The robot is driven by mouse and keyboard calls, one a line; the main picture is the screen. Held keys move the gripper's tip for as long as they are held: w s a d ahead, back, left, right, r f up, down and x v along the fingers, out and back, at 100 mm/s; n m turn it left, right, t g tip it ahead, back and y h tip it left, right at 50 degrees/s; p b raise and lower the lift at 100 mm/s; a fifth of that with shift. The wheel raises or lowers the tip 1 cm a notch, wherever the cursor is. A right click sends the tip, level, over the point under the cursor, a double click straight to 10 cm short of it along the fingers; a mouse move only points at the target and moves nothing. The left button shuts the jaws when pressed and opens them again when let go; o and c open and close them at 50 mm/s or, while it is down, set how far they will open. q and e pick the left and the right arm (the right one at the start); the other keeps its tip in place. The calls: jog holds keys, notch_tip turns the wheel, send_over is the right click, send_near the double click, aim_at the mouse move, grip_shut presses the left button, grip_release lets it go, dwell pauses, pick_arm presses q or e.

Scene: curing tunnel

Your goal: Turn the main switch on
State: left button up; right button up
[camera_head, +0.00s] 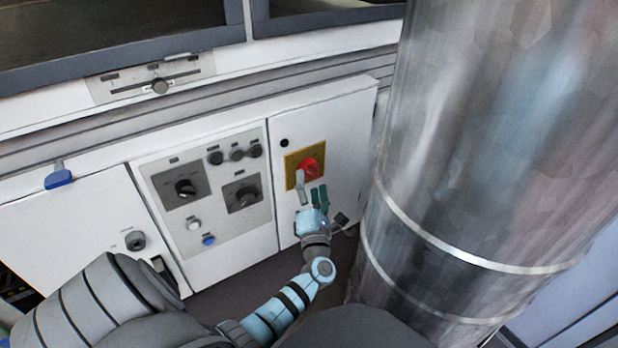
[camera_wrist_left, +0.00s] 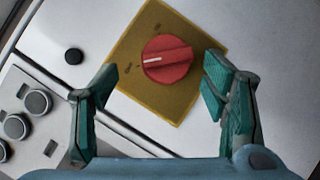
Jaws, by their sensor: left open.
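The main switch is a red rotary knob (camera_head: 310,168) on a yellow square plate (camera_head: 290,172), set in the white cabinet front. The knob also shows in the left wrist view (camera_wrist_left: 167,59), with a white pointer mark on its left side. My left gripper (camera_head: 313,193) is just below the knob in the head view. In the left wrist view the left gripper (camera_wrist_left: 160,90) is open, with its green fingers on either side of and short of the knob. Nothing is between the fingers. My right gripper is not in view.
A large shiny metal duct (camera_head: 480,140) stands close on the right of the switch. A control panel (camera_head: 215,225) with black knobs and buttons is to the left. A slider (camera_head: 160,86) sits above, and a blue latch (camera_head: 58,179) is at far left.

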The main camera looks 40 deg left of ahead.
aim_at(310, 174)
pick_arm(q)
jog(key=x, duration=0.3)
jog(key=shift+w+d+f+b, duration=0.15)
jog(key=shift+f+b, duration=0.05)
jog(key=shift+b, duration=0.1)
jog(key=shift+w+a+r, duration=0.1)
jog(key=shift+w+a, duration=0.1)
jog(key=c, duration=1.1)
jog(key=shift+r, duration=0.1)
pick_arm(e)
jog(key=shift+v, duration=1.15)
